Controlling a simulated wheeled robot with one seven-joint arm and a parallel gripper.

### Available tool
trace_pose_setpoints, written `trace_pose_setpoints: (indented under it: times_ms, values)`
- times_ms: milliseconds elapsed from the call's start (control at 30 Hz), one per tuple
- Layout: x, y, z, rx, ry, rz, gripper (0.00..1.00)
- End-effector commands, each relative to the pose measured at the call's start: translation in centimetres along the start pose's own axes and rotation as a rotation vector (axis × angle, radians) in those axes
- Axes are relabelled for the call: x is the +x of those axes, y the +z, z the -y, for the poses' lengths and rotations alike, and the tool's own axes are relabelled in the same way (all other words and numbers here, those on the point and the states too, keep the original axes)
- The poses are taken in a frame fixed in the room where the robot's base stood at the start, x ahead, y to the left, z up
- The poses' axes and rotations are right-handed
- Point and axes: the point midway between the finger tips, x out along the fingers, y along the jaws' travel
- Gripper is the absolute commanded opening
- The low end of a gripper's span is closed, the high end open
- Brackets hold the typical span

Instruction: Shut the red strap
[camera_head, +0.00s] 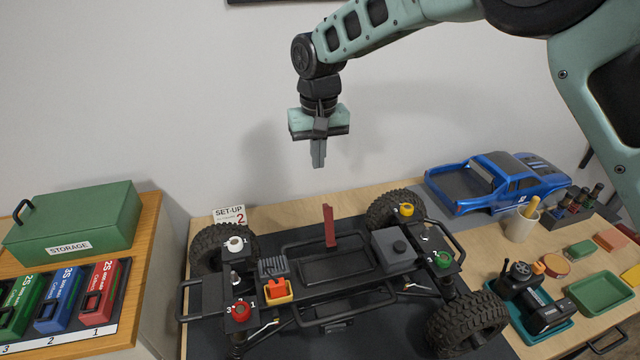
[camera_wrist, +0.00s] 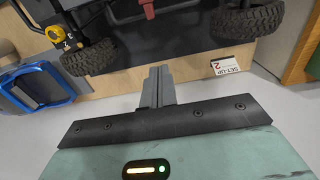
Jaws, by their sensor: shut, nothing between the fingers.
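The red strap (camera_head: 329,226) stands upright from the middle of the crawler chassis (camera_head: 290,243), beside the empty black battery tray (camera_head: 338,266). In the wrist view only part of the red strap (camera_wrist: 147,8) shows at the top edge. My gripper (camera_head: 318,162) is in the air above and behind the chassis, a little above the strap's top and apart from it. Its fingers point down, are together and hold nothing. The gripper's fingers (camera_wrist: 158,72) also show in the wrist view.
A blue truck body (camera_head: 500,182) sits at the right rear. A white cup (camera_head: 523,225), a green tray (camera_head: 600,294) and tools stand at the right. Battery packs (camera_head: 60,296) and a green storage box (camera_head: 75,222) are at the left. A set-up card (camera_head: 229,215) stands near the wall.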

Motion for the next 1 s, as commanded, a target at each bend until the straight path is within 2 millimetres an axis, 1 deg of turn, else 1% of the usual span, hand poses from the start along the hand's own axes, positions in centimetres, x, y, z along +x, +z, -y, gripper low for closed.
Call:
trace_pose_setpoints:
  times_ms: [167, 433, 467, 500, 700, 833, 1000]
  values:
    - [3.1, 0.1, 0.0, -0.001, 0.001, 0.006, 0.00]
    - [8.6, 0.2, 0.0, -0.002, 0.001, 0.006, 0.00]
    - [8.6, 0.4, 0.0, -0.003, 0.000, 0.003, 0.00]
    - [8.0, 1.0, 0.0, -0.003, 0.000, 0.001, 0.00]
    - [7.5, 3.2, 0.0, -0.002, 0.000, 0.002, 0.00]
    - [7.4, 3.8, 0.0, -0.002, -0.001, 0.000, 0.00]
    - [7.5, 3.9, 0.0, -0.002, -0.001, 0.000, 0.00]
